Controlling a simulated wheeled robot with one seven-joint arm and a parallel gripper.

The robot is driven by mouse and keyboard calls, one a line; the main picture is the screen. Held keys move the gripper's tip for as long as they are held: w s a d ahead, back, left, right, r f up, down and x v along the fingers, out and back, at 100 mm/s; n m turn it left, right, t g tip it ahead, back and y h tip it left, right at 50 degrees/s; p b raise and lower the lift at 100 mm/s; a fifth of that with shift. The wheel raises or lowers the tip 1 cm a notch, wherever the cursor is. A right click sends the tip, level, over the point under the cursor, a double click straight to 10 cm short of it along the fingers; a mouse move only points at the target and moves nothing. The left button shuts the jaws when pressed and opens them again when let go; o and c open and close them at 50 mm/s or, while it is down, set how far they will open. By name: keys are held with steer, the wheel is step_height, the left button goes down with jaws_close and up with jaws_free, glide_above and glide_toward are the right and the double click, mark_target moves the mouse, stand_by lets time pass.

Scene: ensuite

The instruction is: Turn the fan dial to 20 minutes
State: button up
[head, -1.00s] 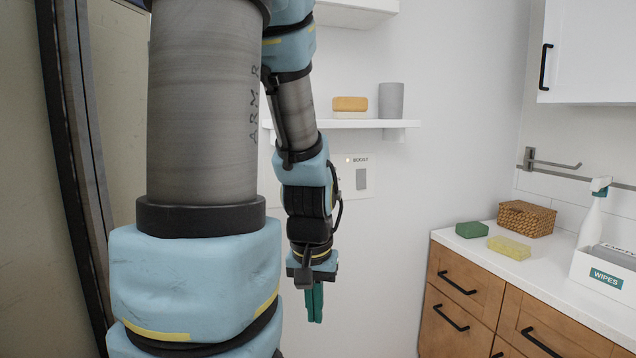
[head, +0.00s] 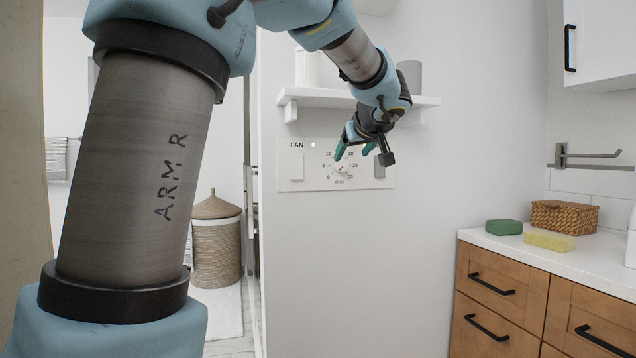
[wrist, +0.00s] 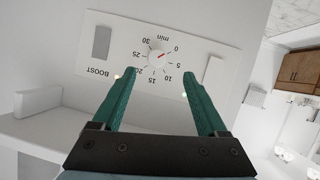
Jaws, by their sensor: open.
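The fan dial (head: 341,170) is a small white knob with a red pointer on a white wall panel (head: 286,184), ringed by minute marks from 0 to 30. In the wrist view the dial (wrist: 157,58) appears upside down, its red mark pointing towards 0. My gripper (head: 355,152) is open and empty, its two green fingers apart in front of the panel. The fingers are close to the dial but do not appear to hold it. In the head view my gripper covers part of the panel's upper right.
A switch (head: 297,166) sits left of the dial and a grey one (head: 379,168) right of it. A shelf (head: 318,98) juts out just above. A counter (head: 490,240) with sponges and a wicker basket (head: 565,216) stands at right. A lidded basket (head: 216,240) is at left.

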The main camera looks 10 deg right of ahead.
mark_target(343, 165)
steer(key=p+x, duration=0.1)
steer(key=x, duration=0.2)
steer(key=p+x, duration=0.1)
steer(key=x, duration=0.3)
steer(key=r+p+x, duration=0.1)
steer(key=x, duration=0.2)
steer(key=shift+w, duration=0.55)
steer(key=shift+d, duration=0.1)
jaws_close()
